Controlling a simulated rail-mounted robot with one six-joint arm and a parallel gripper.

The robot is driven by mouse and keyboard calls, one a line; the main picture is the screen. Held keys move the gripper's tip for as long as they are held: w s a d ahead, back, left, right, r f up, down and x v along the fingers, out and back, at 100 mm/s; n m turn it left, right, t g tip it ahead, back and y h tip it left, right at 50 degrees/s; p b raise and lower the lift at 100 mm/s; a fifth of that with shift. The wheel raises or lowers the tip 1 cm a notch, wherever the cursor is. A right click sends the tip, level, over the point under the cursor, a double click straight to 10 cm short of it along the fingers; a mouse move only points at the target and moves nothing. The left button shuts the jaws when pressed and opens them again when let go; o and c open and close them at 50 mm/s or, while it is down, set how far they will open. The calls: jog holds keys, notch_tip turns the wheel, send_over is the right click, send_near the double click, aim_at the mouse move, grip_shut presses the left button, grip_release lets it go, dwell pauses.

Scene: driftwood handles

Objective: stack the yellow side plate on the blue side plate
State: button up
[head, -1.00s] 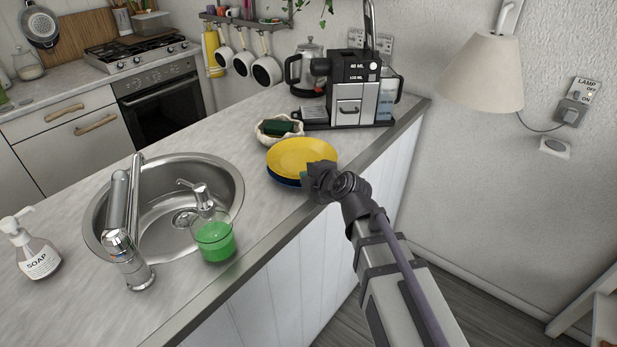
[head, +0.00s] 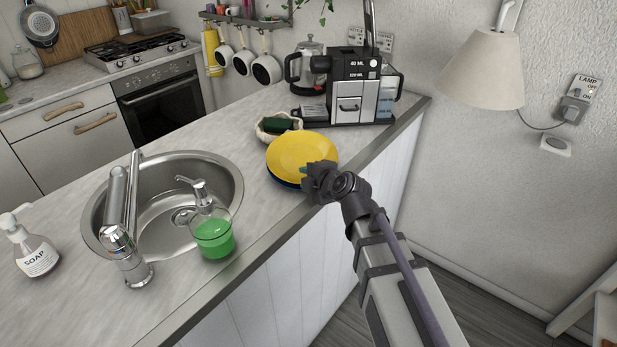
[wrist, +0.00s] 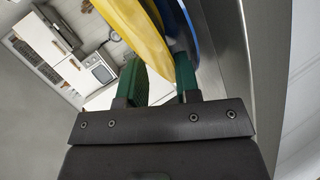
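The yellow side plate (head: 300,152) lies over the blue side plate (head: 282,182) on the counter, tilted so that its face turns toward the head camera. Only an edge of the blue plate shows below it. My gripper (head: 306,170) is at the plates' right-hand rim. In the wrist view, the green fingers (wrist: 160,68) stand apart. The rim of the yellow plate (wrist: 138,28) reaches between them, and the blue plate (wrist: 190,25) shows by the right finger. Whether a finger touches either plate is unclear.
A bowl with a dark green sponge (head: 280,125) stands just behind the plates. The coffee machine (head: 352,90) is at the back right. The sink (head: 165,200) and a green-filled glass dispenser (head: 213,235) are to the left. The counter edge runs close by my gripper.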

jog(key=p+v, duration=0.3)
jog(key=v, duration=0.4)
jog(key=shift+s+d, duration=0.2)
jog(key=s+d+f+m+g+h, duration=0.25)
jog(key=s+f+m+g, duration=0.4)
jog(key=m, duration=0.55)
jog(key=s+d+f+m+g+h, duration=0.1)
jog(key=s+d+m+g+h, duration=0.1)
jog(key=d+m, duration=0.3)
jog(key=s+d+f+m+g+h, duration=0.2)
jog(key=d+m, duration=0.4)
jog(key=d, duration=0.3)
jog(key=shift+s+f+h, duration=0.25)
jog(key=shift+s+h, duration=0.4)
